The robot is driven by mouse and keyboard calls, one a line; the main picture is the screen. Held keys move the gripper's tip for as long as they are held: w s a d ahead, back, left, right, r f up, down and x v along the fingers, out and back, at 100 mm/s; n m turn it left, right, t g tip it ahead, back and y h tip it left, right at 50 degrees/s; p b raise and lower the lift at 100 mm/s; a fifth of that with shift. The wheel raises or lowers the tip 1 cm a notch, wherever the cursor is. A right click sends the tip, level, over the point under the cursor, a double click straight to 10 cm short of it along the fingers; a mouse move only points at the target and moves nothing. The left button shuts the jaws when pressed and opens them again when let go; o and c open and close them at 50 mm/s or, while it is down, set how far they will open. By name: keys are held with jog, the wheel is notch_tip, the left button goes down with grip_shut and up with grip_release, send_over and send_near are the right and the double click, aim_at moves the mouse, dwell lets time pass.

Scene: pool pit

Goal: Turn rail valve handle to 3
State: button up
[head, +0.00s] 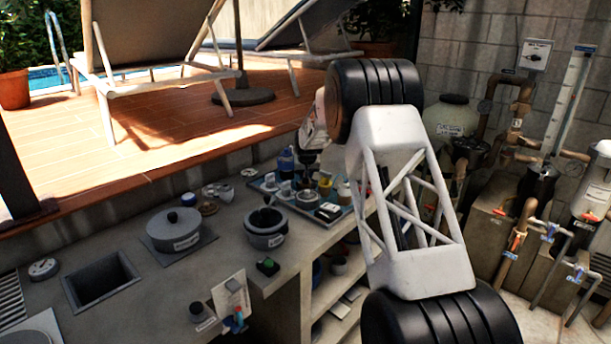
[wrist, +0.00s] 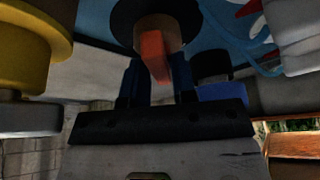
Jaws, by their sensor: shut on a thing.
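In the wrist view, my gripper (wrist: 155,78) has its two dark fingers on either side of an orange-red handle (wrist: 153,52). It is shut on this handle. The handle stands out from a round, dark-rimmed valve body (wrist: 158,22) against a blue surface. No number or scale on the valve can be read here. In the head view, my arm's large white link crosses the middle right, and I cannot make out the handle.
In the wrist view, a yellow round part (wrist: 40,45) is close on the left. In the head view, a blue tray (head: 262,187) holds several small items. A lidded pot (head: 174,230) and a dark pot (head: 264,236) stand on the counter. Pipes and orange-handled valves (head: 515,241) are at right.

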jog(key=shift+w+d+n+g+y, duration=0.15)
jog(key=shift+n+y, duration=0.25)
jog(key=shift+n, duration=0.75)
jog(key=shift+s+a+n+g+y, duration=0.1)
jog(key=shift+n+y, duration=0.3)
jog(key=shift+n, duration=0.7)
jog(key=shift+w+d+n+g+y, duration=0.15)
jog(key=shift+n+y, duration=0.25)
jog(key=shift+n, duration=0.75)
jog(key=shift+s+a, duration=0.1)
jog(key=o, duration=0.8)
jog(key=shift+c, duration=0.2)
jog(key=shift+r, duration=0.1)
jog(key=v, duration=0.7)
jog(key=shift+r, duration=0.3)
jog(key=shift+s, duration=0.1)
